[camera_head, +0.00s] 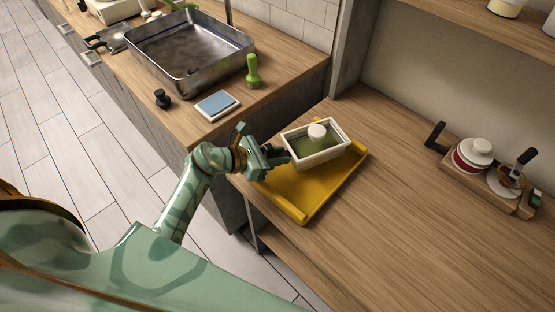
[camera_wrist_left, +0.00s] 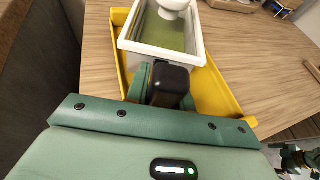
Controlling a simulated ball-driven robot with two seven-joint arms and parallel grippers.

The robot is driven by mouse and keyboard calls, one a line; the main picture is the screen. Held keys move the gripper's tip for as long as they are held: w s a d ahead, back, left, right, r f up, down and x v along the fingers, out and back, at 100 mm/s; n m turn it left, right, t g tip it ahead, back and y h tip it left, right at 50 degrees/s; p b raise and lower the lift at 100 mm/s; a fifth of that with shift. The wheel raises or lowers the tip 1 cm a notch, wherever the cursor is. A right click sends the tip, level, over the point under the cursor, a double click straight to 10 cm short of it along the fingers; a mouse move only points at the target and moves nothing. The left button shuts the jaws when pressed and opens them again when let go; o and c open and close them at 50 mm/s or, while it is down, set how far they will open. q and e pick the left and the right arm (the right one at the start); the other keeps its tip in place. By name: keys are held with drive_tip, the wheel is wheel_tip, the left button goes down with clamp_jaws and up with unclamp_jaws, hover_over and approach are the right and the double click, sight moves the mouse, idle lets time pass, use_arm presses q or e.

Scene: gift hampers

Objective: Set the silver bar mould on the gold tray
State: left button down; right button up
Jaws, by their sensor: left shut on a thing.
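The silver bar mould (camera_head: 316,155) is a pale rectangular box with a green inside and a white round knob (camera_head: 317,131) on top. It is over the back part of the gold tray (camera_head: 303,190), which shows as a yellow tray with a raised rim. I cannot tell whether the mould touches the tray floor. My left gripper (camera_head: 280,156) is shut on the mould's near left end. The left wrist view shows the mould (camera_wrist_left: 160,60) directly ahead of the jaws, with the tray (camera_wrist_left: 222,100) around and below it. The jaw tips are partly hidden.
The wooden counter right of the tray is clear up to a wooden rack (camera_head: 490,184) with a red-and-white jar (camera_head: 473,156). Behind left, another counter holds a metal basin (camera_head: 190,50), a green-handled stamp (camera_head: 253,72) and a blue-topped pad (camera_head: 217,105).

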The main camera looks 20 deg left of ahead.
use_arm(q)
drive_tip(key=shift+f, duration=0.75)
